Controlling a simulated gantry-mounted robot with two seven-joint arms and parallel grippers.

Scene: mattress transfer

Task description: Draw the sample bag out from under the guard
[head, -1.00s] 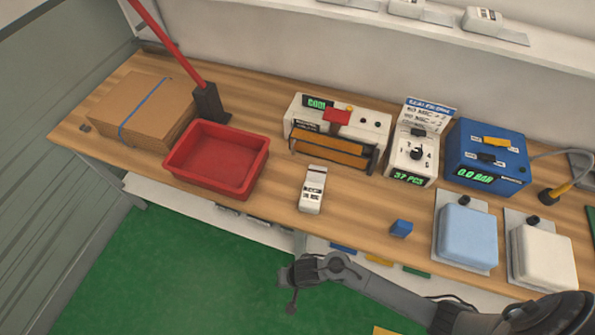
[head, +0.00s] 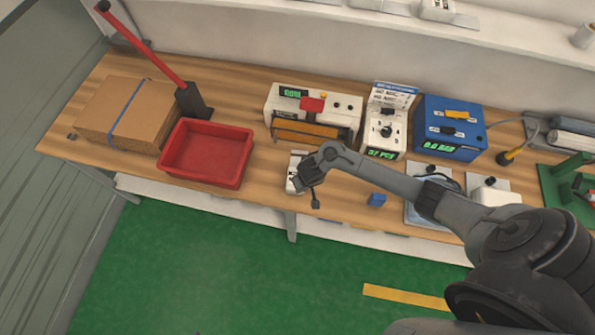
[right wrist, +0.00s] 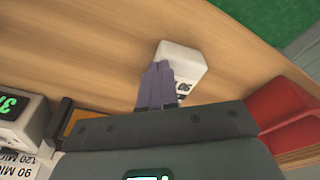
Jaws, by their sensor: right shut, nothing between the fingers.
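A white bench machine (head: 342,107) with a green display, a red block on top and a brown-orange bar (head: 305,131) in a dark frame across its front stands at the back of the table. I cannot make out a sample bag under that front part. A small white labelled object (head: 292,181) lies on the table in front of the machine. My right gripper (head: 313,195) is over it in the head view. In the right wrist view, the shut, empty fingers (right wrist: 160,75) overlap the white object (right wrist: 188,60); contact is unclear. My left gripper is out of view.
A red tray (head: 207,151) and a cardboard stack (head: 125,112) are left. A white dial unit (head: 386,128) and a blue box (head: 449,127) stand right of the machine. A small blue block (head: 376,199) lies near the front edge. Bare wood lies between tray and machine.

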